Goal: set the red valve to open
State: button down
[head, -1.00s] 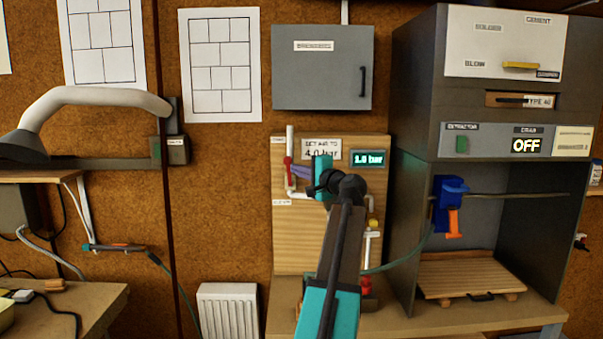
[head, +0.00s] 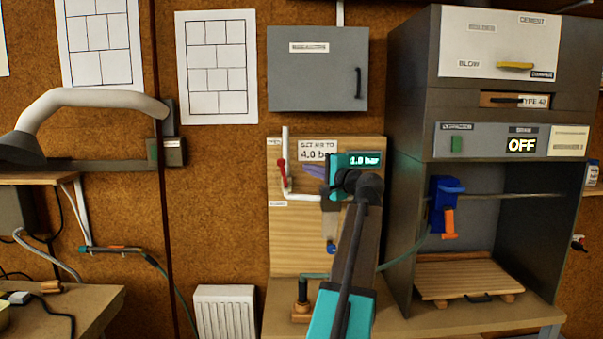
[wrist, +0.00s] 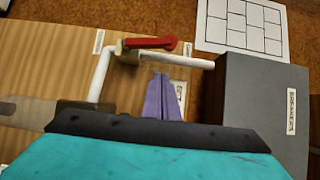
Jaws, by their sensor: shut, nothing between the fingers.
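The red valve (head: 282,172) is a lever on a white pipe at the left of the wooden board (head: 295,240). In the head view its lever stands nearly upright, roughly along the pipe. In the wrist view the red lever (wrist: 150,42) also lies close to the pipe's line, at a slight angle. My gripper (head: 313,172) is to the right of the lever, apart from it. Its purple fingers (wrist: 163,97) are shut and empty in the wrist view, short of the pipe. Small labels sit near the pipe's two ends; I cannot read them clearly.
A sign (head: 317,150) reads "SET AIR TO 4.0 bar"; the display (head: 364,161) reads 1.0 bar. A grey cabinet (head: 318,70) hangs above the board. A hood (head: 408,220) stands to the right. My arm hides the board's right part.

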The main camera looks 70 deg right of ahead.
jog(key=b+v, duration=0.1)
jog(key=v, duration=0.6)
jog(key=shift+a+r+b, duration=0.35)
jog(key=shift+a+r, duration=0.1)
jog(key=shift+a, duration=0.05)
jog(key=shift+s, duration=0.1)
